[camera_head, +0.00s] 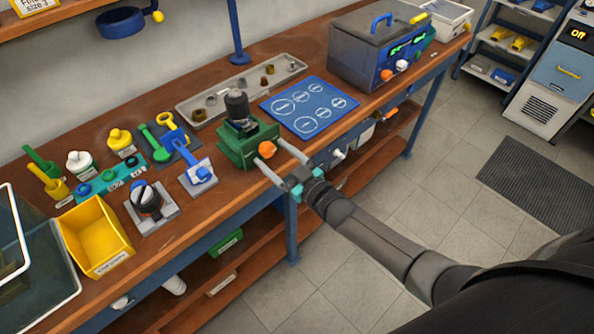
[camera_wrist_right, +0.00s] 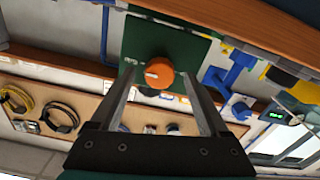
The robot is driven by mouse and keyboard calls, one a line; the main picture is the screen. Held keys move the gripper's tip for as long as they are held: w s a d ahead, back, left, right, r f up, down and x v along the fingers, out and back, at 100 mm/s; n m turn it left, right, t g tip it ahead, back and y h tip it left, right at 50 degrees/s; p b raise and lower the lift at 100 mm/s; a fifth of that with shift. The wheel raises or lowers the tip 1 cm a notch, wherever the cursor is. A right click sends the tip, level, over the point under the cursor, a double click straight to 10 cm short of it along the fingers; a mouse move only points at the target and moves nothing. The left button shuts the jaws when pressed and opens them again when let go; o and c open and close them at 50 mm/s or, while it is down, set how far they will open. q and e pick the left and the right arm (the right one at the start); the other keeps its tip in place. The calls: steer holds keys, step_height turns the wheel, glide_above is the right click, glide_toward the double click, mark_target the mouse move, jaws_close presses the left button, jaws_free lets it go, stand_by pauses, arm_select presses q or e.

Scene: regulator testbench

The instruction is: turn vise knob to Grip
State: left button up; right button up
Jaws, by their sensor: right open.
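The green vise (camera_head: 248,146) stands at the front edge of the wooden bench and holds a dark cylindrical part (camera_head: 237,104). Its round orange knob (camera_head: 266,149) is on the side facing me. In the right wrist view the knob (camera_wrist_right: 159,73) shows a pale mark pointing to the left of the picture. Small lettering beside it is too blurred to read. My right gripper (camera_head: 269,150) is open, with one finger on each side of the knob. The right wrist view shows gaps between fingers and knob. My left gripper is not in view.
A blue mat with white circles (camera_head: 310,106) and a grey parts tray (camera_head: 242,91) lie behind the vise. A blue-handled clamp (camera_head: 198,177) and a yellow bin (camera_head: 94,238) stand left. A grey box with knobs (camera_head: 378,48) stands right. Open floor lies before the bench.

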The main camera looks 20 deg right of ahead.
steer(key=p+v, duration=0.1)
steer(key=v, duration=1.3)
steer(key=shift+s, duration=0.25)
steer(key=shift+d, duration=0.1)
steer(key=s+d+f+m+g+h+b, duration=0.1)
steer(key=s+f+g+h+b, duration=0.25)
steer(key=f, duration=1.05)
steer(key=s+d+f+m+g+h+b, duration=0.15)
steer(key=s+f+g, duration=0.4)
steer(key=f, duration=0.75)
steer(key=s+a+f+g+b, duration=0.1)
steer(key=s+f+g, duration=0.2)
steer(key=s+f, duration=0.5)
steer(key=s+a+f+m+g+h+b, duration=0.1)
steer(key=s+f+g, duration=0.3)
steer(key=s+f, duration=0.4)
steer(key=s+a+b, duration=0.1)
steer(key=s, duration=0.6)
steer(key=shift+a, duration=0.3)
